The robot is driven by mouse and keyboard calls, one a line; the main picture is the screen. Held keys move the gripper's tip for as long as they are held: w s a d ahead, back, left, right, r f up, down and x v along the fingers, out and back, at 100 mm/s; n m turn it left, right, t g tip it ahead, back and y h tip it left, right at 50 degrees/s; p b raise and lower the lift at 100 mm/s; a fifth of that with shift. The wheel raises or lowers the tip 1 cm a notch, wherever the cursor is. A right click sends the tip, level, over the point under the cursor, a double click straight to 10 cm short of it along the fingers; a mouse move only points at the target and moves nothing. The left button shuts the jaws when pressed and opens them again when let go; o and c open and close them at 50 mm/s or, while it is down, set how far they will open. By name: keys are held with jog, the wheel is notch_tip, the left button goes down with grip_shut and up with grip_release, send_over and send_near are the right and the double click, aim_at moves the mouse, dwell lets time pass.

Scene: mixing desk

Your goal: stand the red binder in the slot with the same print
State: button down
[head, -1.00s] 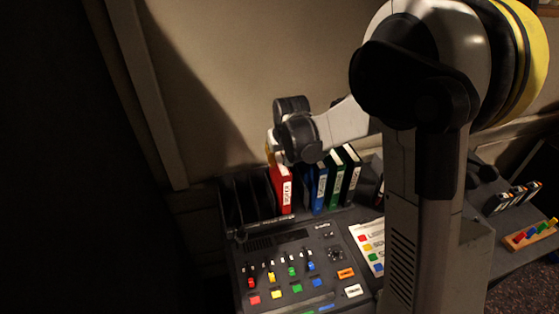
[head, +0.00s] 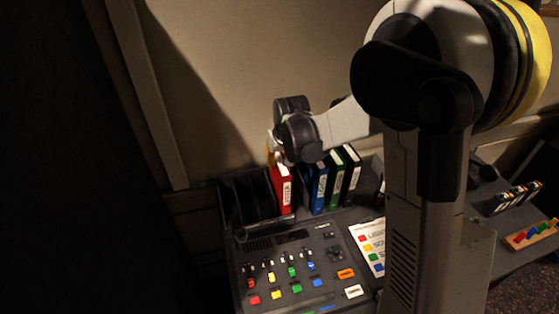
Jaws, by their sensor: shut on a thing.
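The red binder (head: 281,190) stands upright with a white printed label on its spine; the print is too small to read. My gripper (head: 278,158) is at the binder's top, mostly hidden behind my dark wrist, and is shut on the red binder. Several empty slots show to the left of the red binder. Any print on the slots is hidden or too dark to tell. How deep the binder sits in the rack is unclear.
Blue (head: 318,190), green (head: 335,182) and black (head: 351,176) binders stand to the right. The mixing panel (head: 290,270), with coloured buttons, lies in front. A sheet with coloured squares (head: 368,245) is beside it. The wall is close behind the rack.

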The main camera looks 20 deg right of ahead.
jog(key=shift+f, duration=0.25)
jog(key=c, duration=1.2)
grip_release()
jog(key=v, duration=1.1)
jog(key=shift+s+r, duration=0.15)
jog(key=shift+r, duration=0.25)
jog(key=s+t, duration=0.1)
jog(key=s, duration=0.6)
jog(key=s+b, duration=0.1)
jog(key=s, duration=0.7)
jog(key=s+t, duration=0.1)
jog(key=s, duration=0.7)
jog(key=shift+s+r+t+b, duration=0.2)
jog(key=shift+r+t+b, duration=0.1)
jog(key=shift+r, duration=0.05)
